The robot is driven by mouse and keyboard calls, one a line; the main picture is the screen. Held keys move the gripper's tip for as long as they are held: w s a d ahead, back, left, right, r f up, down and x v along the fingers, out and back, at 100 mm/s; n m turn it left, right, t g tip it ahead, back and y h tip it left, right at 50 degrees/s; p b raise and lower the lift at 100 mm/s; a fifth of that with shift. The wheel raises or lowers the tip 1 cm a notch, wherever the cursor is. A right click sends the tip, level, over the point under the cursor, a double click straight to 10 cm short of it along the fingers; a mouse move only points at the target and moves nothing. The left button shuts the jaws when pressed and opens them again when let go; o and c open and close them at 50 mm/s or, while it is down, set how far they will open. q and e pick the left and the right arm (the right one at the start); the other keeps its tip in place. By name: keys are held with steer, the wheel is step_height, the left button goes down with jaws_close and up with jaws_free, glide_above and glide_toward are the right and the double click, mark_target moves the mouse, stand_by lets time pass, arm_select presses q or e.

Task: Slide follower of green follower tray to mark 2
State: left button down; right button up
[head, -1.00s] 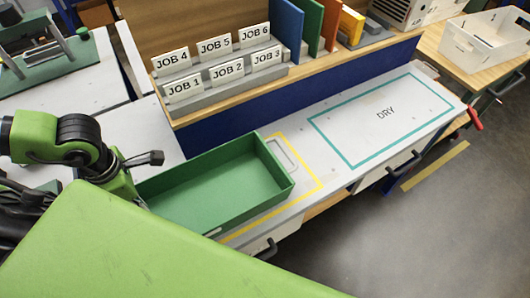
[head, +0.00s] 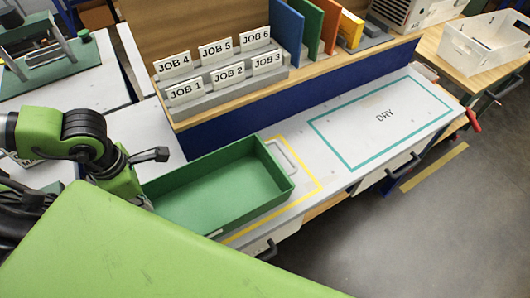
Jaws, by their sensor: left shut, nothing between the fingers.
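The green follower tray (head: 248,200) is an open green box on the white bench, partly within a yellow outline. My left arm and its green body part cover its left and near portions. No follower and no numbered marks can be made out in the visible part. My left gripper (head: 145,203) is at the tray's left end, pointing down and mostly hidden; it is shut with nothing in it. Whether it touches the tray cannot be told. My right gripper is not in view.
A grey loop handle (head: 283,155) lies behind the tray's right end. A teal outline marked DRY (head: 385,116) is empty to the right. A rack of JOB cards (head: 225,76) and colored boards (head: 310,28) stand on the shelf behind. A white bin (head: 482,45) is at far right.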

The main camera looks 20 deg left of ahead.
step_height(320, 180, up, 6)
steer(key=p, duration=0.5)
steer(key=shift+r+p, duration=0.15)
steer(key=shift+p, duration=0.2)
